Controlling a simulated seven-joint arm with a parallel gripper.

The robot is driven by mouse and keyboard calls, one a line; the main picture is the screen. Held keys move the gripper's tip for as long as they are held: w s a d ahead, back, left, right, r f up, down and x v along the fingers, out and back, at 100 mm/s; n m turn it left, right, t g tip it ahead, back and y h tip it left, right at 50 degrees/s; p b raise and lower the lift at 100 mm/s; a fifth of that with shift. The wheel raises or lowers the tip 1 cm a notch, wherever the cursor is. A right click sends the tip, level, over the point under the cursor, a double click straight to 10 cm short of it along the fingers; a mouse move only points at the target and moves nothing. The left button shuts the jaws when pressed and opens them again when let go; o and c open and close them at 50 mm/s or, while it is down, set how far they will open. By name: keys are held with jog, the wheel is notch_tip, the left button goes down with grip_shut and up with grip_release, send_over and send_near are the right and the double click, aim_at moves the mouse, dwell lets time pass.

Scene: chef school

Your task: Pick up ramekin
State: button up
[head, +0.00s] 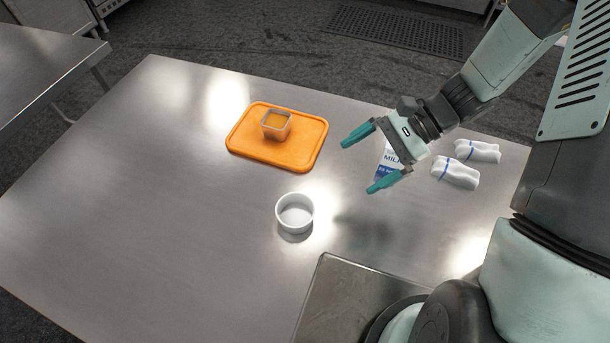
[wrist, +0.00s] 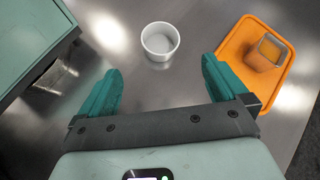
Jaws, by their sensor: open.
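The ramekin (head: 295,214) is a small white round cup, upright and empty, on the steel table, near the middle in the head view. In the wrist view the ramekin (wrist: 160,42) stands beyond the fingertips, roughly centred between them and apart from both. My gripper (head: 358,160) is open and empty, above the table, up and to the right of the ramekin in the head view. Its two teal fingers (wrist: 160,84) are spread wide in the wrist view, with nothing between them.
An orange tray (head: 246,152) carries a square clear container (head: 277,124) up-left of the ramekin. A milk carton (head: 387,163) stands partly hidden behind my gripper. Two rolled white cloths (head: 456,172) lie to its right. The steel table (head: 150,220) is clear left of the ramekin.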

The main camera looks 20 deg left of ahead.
aim_at(279, 217)
jog(key=s+a+f+m+y, duration=0.1)
jog(key=f, duration=0.2)
jog(key=s+a+f+m+y, duration=0.1)
jog(key=f, duration=0.3)
jog(key=s+a+f+m+y, duration=0.1)
jog(key=f+m, duration=0.1)
jog(key=f, duration=0.1)
jog(key=shift+a+f+g, duration=0.2)
jog(key=shift+g, duration=0.1)
jog(key=x, duration=0.4)
jog(key=shift+s+a+f, duration=0.15)
jog(key=shift+a, duration=0.15)
jog(key=shift+x, duration=3.05)
jog(key=shift+s+d, duration=0.1)
jog(key=shift+c, duration=0.5)
jog(key=c, duration=0.7)
